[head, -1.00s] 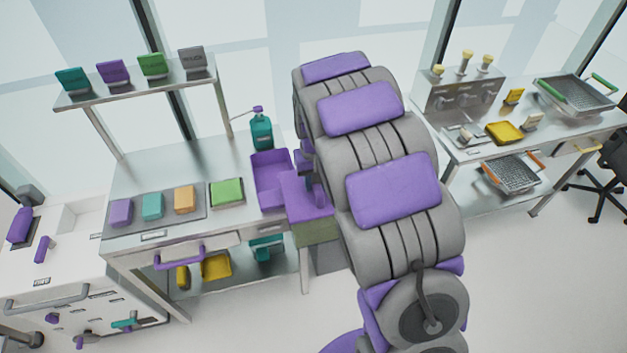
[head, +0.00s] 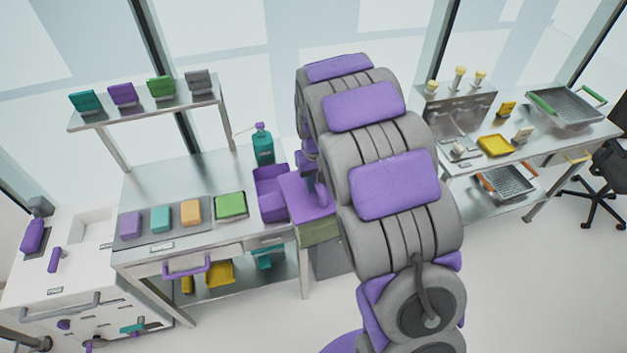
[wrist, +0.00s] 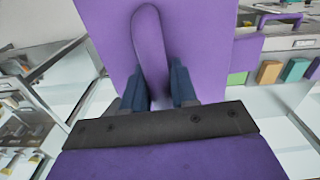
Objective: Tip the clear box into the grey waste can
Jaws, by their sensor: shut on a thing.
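My gripper (wrist: 160,90) has dark blue fingers shut on a purple handle (wrist: 148,45). The handle stands out from a broad flat purple panel (wrist: 100,30). In the head view this purple panel (head: 303,192) sits beside my arm at the bench's right end. A dull greenish-grey, see-through-looking face (head: 318,232) lies below it; I take this to be the clear box, but its contents cannot be made out. A grey can-like body (head: 331,260) stands low beneath it, beside the bench; its opening is hidden. The fingertips are hidden by my arm in the head view.
A steel bench (head: 170,180) holds an open purple container (head: 268,192), a teal bottle (head: 263,145) and a tray of coloured blocks. A second steel table (head: 550,135) with wire baskets is at right, beside an office chair (head: 605,175). Floor at front right is clear.

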